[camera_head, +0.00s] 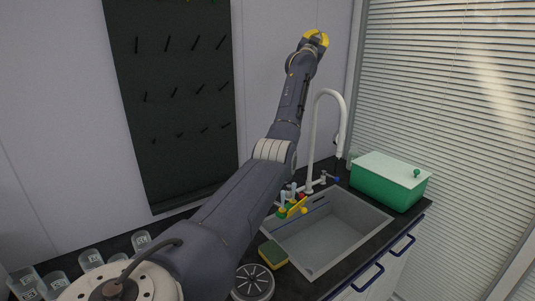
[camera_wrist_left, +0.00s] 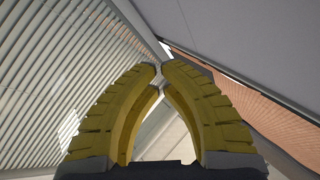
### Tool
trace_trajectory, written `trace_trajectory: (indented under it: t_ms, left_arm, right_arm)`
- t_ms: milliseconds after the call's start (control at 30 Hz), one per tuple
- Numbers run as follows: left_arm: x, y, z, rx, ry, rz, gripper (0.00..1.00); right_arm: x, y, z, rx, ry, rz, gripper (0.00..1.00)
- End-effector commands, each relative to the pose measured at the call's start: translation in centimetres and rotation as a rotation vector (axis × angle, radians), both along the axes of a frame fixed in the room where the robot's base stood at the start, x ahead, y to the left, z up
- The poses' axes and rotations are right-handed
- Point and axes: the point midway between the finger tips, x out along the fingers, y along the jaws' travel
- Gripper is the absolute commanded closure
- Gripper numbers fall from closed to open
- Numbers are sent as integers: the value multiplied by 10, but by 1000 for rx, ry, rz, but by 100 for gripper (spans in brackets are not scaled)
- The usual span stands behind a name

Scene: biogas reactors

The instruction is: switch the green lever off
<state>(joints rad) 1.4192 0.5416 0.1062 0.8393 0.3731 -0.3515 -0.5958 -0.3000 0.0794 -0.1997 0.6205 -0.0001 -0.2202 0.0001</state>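My left gripper (camera_head: 315,37) is raised high near the wall, above and well away from the sink. Its yellow fingers also show in the left wrist view (camera_wrist_left: 160,72), curved together with their tips almost meeting and nothing between them. A small cluster of coloured fittings stands on the counter at the sink's left edge, with a green part (camera_head: 282,212), a red part (camera_head: 291,206) and a yellow part (camera_head: 303,210). The green part is small, partly close behind my left arm, and its lever position cannot be told. My right gripper is out of view.
A grey sink (camera_head: 372,222) with a white curved faucet (camera_head: 313,140) lies right of my arm. A green box with a white lid (camera_head: 392,187) stands behind right. A sponge (camera_head: 273,254), a round drain-like disc (camera_head: 253,283) and several clear cups (camera_head: 91,261) sit nearer.

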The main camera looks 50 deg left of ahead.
Motion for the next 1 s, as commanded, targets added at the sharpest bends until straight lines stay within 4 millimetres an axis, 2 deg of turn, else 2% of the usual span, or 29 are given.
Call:
trace_trajectory:
  t_ms: [33,200,267,400,567,667,800,1000]
  left_arm:
    - [-4,20,-11,-29,57,24,100]
    - [-12,67,-67,-135,272,89,100]
    - [-14,78,-93,-178,351,104,100]
    - [-20,91,-160,-283,544,133,100]
    - [-30,88,-245,-405,775,155,100]
    - [-42,79,-297,-480,924,166,100]
    - [-65,60,-367,-580,1139,184,100]
    - [-112,23,-450,-703,1452,212,100]
  right_arm:
    - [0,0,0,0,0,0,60]
    - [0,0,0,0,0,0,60]
    - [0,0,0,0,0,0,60]
    - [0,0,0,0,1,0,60]
    - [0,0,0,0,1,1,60]
    - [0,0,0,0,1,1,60]
    - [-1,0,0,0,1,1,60]
    - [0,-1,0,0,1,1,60]
